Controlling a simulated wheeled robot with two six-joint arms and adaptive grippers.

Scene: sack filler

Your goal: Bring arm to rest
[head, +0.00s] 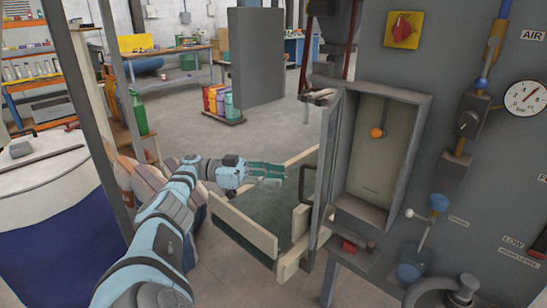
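My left arm (172,215) comes in from the bottom left and reaches toward the middle of the head view. My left gripper (266,173) has teal fingers that look apart, with nothing seen between them. It is above the near-left part of a low tray with pale board sides (246,226), in front of the grey filler machine (455,75). Whether the fingers touch a board cannot be told. My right gripper is not in view.
The machine's open cabinet door (327,165) stands right of my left gripper. An orange ball-ended lever (377,133) hangs inside the cabinet. Stacked sacks (140,180) and a white and blue drum (45,215) are at left. Open floor (200,130) lies beyond.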

